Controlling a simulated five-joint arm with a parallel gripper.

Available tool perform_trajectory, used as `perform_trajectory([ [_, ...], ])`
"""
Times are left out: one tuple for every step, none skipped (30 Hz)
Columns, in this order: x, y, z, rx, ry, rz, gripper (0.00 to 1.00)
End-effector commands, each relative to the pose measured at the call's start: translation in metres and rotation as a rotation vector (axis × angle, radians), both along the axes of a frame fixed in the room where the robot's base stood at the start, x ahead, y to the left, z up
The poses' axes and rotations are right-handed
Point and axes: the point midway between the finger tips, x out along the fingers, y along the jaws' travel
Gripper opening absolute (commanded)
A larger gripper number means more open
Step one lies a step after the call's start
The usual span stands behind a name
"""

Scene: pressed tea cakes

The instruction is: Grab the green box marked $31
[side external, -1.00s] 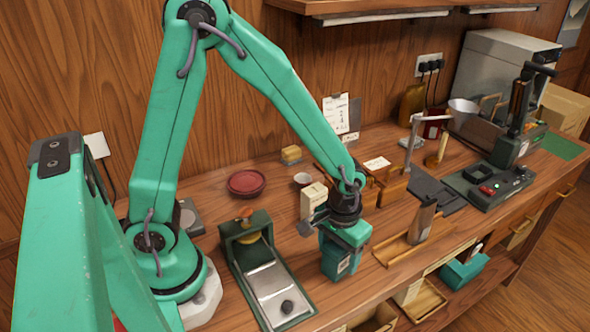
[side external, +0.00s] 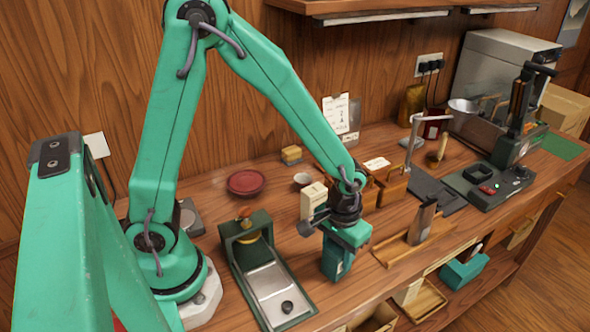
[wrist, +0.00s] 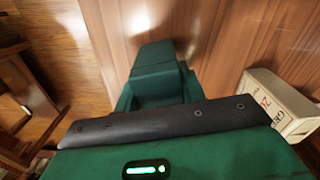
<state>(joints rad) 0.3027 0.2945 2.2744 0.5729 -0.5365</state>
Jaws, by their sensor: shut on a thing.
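A green box (side external: 335,268) with a pale label on one side is under my gripper (side external: 345,238) in the side external view. My gripper is shut on it from above. The box is upright, at or just above the wooden bench top; I cannot tell if it touches. Its price mark is too small to read. In the wrist view, dark green surfaces (wrist: 157,75) show beyond my gripper's black bar, where box and fingers are hard to tell apart.
A cream box (side external: 313,199) stands close behind my gripper; it also shows in the wrist view (wrist: 275,103). A wooden tray (side external: 405,247) with a scoop lies to the right. A red dish (side external: 247,182) sits further back.

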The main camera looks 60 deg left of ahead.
Motion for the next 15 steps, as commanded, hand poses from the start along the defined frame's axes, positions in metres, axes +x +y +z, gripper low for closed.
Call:
perform_trajectory([
  [0.0,0.0,0.001,0.0,-0.001,0.0,0.17],
  [0.0,0.0,0.001,-0.001,-0.001,0.0,0.17],
  [0.0,0.0,0.002,-0.001,-0.001,0.0,0.17],
  [0.0,0.0,0.003,-0.001,-0.001,0.0,0.17],
  [0.001,0.0,0.005,-0.001,-0.002,0.0,0.17],
  [0.001,0.0,0.007,-0.001,-0.002,0.0,0.16],
  [0.001,0.0,0.008,-0.001,-0.003,0.0,0.16],
  [0.001,0.0,0.011,-0.001,-0.003,0.0,0.16],
  [0.001,0.0,0.014,-0.001,-0.003,0.0,0.16],
  [0.001,0.0,0.016,-0.001,-0.004,0.0,0.16],
  [0.001,0.0,0.019,-0.001,-0.004,0.0,0.16],
  [0.001,0.0,0.023,-0.001,-0.004,0.0,0.16],
  [0.001,0.0,0.027,-0.002,-0.005,0.0,0.16],
  [0.001,0.0,0.03,-0.002,-0.005,0.0,0.16],
  [0.001,0.0,0.036,-0.001,-0.004,0.0,0.16],
])
